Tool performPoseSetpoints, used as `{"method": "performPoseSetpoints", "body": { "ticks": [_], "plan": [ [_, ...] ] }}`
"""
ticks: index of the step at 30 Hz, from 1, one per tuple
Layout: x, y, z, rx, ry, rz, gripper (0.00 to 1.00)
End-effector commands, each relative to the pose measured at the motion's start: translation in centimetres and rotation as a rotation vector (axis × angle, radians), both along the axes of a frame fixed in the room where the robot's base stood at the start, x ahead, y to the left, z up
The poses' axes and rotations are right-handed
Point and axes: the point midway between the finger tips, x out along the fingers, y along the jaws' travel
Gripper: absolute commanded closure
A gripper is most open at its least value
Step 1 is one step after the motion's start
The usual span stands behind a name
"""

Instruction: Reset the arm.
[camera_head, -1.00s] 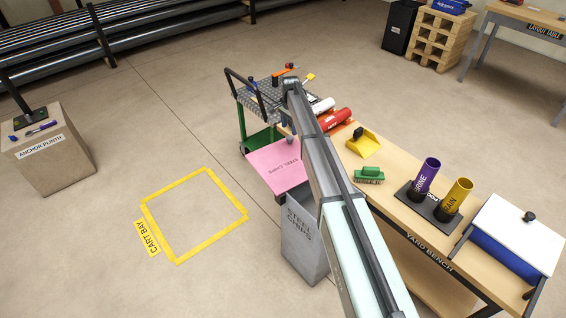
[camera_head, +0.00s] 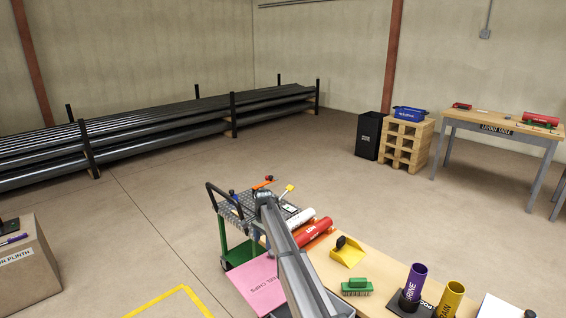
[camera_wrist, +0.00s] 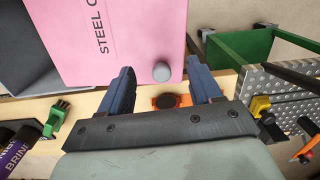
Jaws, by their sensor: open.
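My gripper (camera_wrist: 160,66) is open, with its two dark blue fingers spread apart in the wrist view. Nothing is held between them. Beyond the fingers lie the pink steel chips panel (camera_wrist: 125,35) with a grey knob (camera_wrist: 161,71) and the bench edge. An orange piece with a black round top (camera_wrist: 168,101) shows between the finger bases. In the head view my arm reaches over the yard bench toward the cart (camera_head: 240,208); the fingers are hidden there.
The anchor plinth (camera_head: 30,265) stands left. Open floor lies beyond the cart.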

Motion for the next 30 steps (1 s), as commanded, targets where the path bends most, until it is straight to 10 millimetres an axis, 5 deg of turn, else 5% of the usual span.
{"method": "performPoseSetpoints", "body": {
  "ticks": [9,16,22,30],
  "plan": [
    [-15.3,11.9,2.1,0.177,0.088,0.217,0.36],
    [-25.7,17.0,2.7,0.29,0.156,0.365,0.36],
    [-33.4,16.7,0.2,0.349,0.209,0.465,0.36],
    [-37.0,10.2,-6.8,0.329,0.239,0.502,0.36]
  ]
}}
